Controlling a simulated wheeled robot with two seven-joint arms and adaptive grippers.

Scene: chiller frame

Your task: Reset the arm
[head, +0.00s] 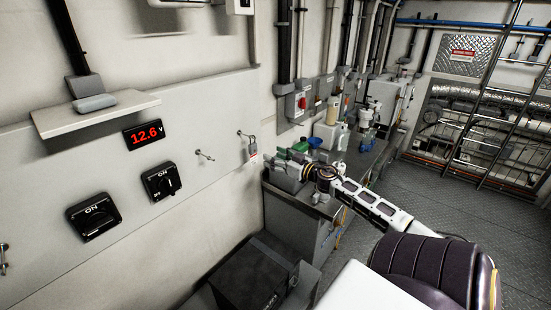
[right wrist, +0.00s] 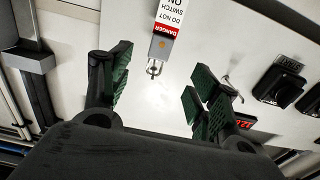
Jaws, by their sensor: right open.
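My right arm reaches in from the lower right of the head view. Its gripper (head: 283,162) is in front of the wall panel, right of the hanging padlock. In the right wrist view the gripper (right wrist: 160,88) has its green-padded fingers spread wide, with nothing between them. The padlock (head: 252,148) with its danger tag (right wrist: 168,20) hangs at a hook on the panel, apart from the fingers. The metal shackle (right wrist: 154,68) shows in the right wrist view. My left gripper is not in view.
The panel (head: 225,105) carries an empty hook (head: 204,154), two rotary switches (head: 93,215) (head: 161,181) and a red 12.6 V display (head: 143,135). A shelf (head: 95,112) juts out above. A cluttered workbench (head: 355,160) stands beyond the gripper; a dark box (head: 255,275) sits below. Open floor (head: 455,190) lies right.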

